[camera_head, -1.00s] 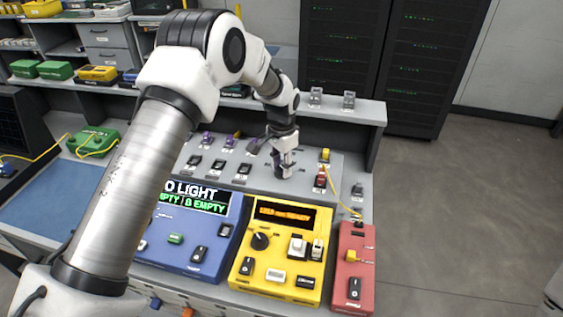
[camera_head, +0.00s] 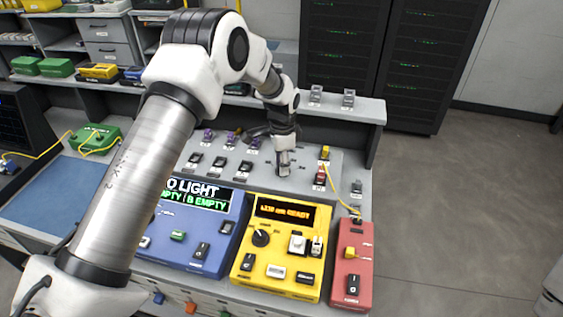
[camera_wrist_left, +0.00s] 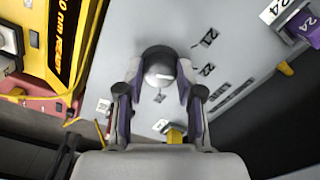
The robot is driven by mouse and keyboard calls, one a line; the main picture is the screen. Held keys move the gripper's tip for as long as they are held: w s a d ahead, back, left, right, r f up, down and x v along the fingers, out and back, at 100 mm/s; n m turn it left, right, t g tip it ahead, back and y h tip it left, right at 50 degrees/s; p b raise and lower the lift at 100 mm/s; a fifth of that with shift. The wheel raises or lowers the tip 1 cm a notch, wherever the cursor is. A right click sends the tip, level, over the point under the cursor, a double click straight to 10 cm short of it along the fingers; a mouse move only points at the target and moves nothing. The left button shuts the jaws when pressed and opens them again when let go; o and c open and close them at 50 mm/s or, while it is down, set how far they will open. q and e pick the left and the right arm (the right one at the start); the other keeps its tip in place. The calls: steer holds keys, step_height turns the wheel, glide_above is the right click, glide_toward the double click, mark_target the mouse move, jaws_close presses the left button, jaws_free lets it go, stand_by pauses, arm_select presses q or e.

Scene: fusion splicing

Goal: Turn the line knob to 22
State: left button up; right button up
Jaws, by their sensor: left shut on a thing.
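My left gripper (camera_head: 283,170) points down at the grey panel (camera_head: 318,190) behind the yellow device. A label reading 22 (camera_wrist_left: 206,70) lies on the panel to the right of the knob. A label that seems to read 21 (camera_wrist_left: 208,38) is above it. I cannot tell which label the knob points to. In the head view the gripper hides the knob.
The yellow device (camera_head: 287,277) with a lit display stands in front, between a blue unit (camera_head: 168,253) and a red unit (camera_head: 353,262). Black and purple connectors stand left of the gripper. A yellow cable (camera_head: 337,190) runs along the right.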

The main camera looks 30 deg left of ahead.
arm_select(q)
steer(key=shift+s+f, duration=0.15)
steer(key=shift+f, duration=0.05)
steer(key=o, duration=1.1)
steer(key=shift+d, duration=0.1)
steer(key=shift+o, duration=0.3)
steer(key=shift+w+d, duration=0.1)
steer(key=shift+w, duration=0.15)
step_height(320, 180, up, 12)
